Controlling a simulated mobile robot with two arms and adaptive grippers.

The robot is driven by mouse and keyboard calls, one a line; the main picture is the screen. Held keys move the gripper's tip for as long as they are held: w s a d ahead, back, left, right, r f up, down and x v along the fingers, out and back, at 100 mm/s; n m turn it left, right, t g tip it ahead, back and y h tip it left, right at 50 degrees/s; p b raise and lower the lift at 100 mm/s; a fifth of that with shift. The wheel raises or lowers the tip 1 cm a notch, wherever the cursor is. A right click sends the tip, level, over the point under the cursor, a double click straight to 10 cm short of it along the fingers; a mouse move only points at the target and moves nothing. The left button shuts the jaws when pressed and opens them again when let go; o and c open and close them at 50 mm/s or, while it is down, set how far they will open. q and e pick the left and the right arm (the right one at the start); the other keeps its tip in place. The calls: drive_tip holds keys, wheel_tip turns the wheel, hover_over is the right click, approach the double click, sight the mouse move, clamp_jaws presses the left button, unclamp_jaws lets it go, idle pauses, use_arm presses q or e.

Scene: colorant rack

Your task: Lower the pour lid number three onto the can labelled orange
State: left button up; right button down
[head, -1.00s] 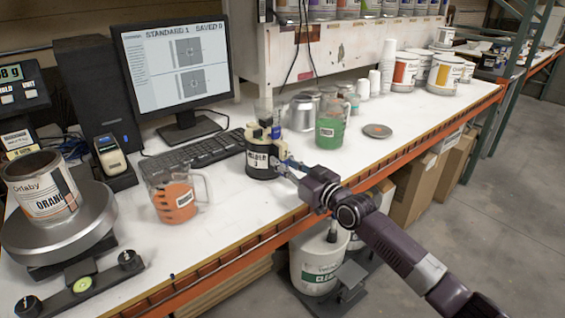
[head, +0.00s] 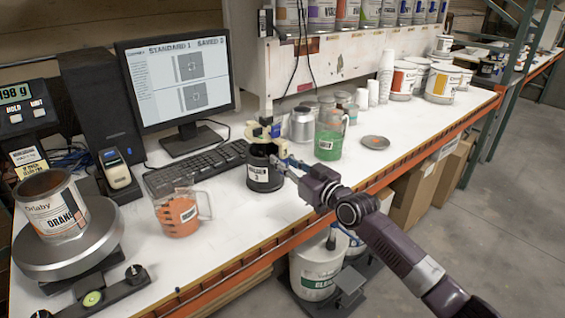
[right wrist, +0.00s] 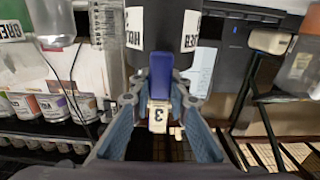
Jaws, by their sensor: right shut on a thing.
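The can labelled orange (head: 62,221) stands open on the round plate of the scale at the left of the head view. The pour lid number three (head: 262,131), cream and dark with a blue part, is just above the dark holder marked 3 (head: 263,178). My right gripper (head: 284,163) is shut on the lid's handle. The right wrist view shows my right gripper (right wrist: 160,100) with its fingers on both sides of the blue handle (right wrist: 163,75), which bears a tag reading 3 (right wrist: 158,117). My left gripper is out of view.
A jug of orange paint (head: 178,215) stands between the scale (head: 95,245) and the holder. A keyboard (head: 195,168) and monitor (head: 178,80) are behind. A jug of green paint (head: 328,143) and a metal pot (head: 302,124) stand right of the holder.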

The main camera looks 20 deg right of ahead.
sight(277, 134)
drive_tip(key=shift+r+p, duration=3.25)
drive_tip(key=shift+r, duration=0.35)
